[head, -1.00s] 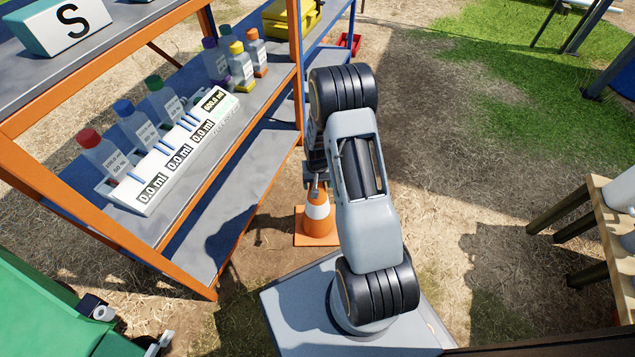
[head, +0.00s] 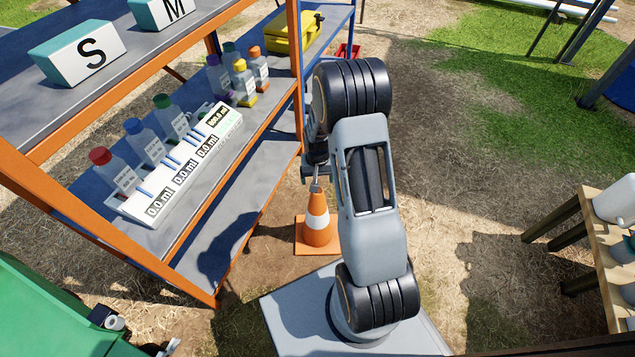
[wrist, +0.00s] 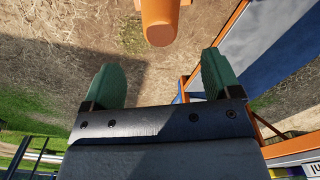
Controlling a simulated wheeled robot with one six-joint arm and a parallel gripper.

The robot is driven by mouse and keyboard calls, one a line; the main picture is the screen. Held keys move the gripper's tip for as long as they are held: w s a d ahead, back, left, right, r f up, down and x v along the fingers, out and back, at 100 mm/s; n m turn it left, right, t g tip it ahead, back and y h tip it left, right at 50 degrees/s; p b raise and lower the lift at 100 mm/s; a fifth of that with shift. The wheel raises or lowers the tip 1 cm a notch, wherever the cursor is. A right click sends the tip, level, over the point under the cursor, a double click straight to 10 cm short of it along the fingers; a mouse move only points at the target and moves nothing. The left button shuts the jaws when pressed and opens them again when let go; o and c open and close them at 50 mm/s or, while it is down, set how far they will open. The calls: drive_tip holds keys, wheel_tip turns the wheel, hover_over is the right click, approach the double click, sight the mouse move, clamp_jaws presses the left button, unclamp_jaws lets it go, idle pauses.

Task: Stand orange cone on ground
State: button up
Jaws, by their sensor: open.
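The orange cone (head: 317,220) with a white band stands upright on its square orange base on the dirt, beside the shelf. My gripper (head: 315,180) is partly hidden behind my arm, just above the cone's top. In the wrist view the cone's blunt orange tip (wrist: 160,25) shows at the top edge, beyond the fingertips. My gripper's two green fingers (wrist: 159,62) are spread wide with nothing between them, and they look apart from the cone.
The orange and blue shelf (head: 245,190) with bottles and a white measuring rack (head: 185,165) stands close on the left. A green container (head: 50,310) is at the lower left. A wooden table (head: 590,240) is at the right. Open ground lies between.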

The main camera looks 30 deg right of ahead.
wheel_tip(320, 180, up, 2)
drive_tip(key=s+a+r+n+t, duration=0.1)
drive_tip(key=s+a+r, duration=0.1)
drive_tip(key=r, duration=0.4)
drive_tip(key=s+a+r+n, duration=0.1)
drive_tip(key=s+a+r, duration=0.1)
drive_tip(key=r, duration=0.4)
drive_tip(key=s+a+r+n+t, duration=0.1)
drive_tip(key=s+a+r, duration=0.4)
drive_tip(key=s+r, duration=0.5)
drive_tip(key=shift+s+a+n+t, duration=0.25)
drive_tip(key=shift+s+n, duration=0.35)
drive_tip(key=shift+s, duration=0.35)
wheel_tip(320, 180, up, 34)
drive_tip(key=t+p, duration=0.1)
drive_tip(key=p, duration=3.2)
drive_tip(key=shift+a+r, duration=0.15)
drive_tip(key=shift+a, duration=0.15)
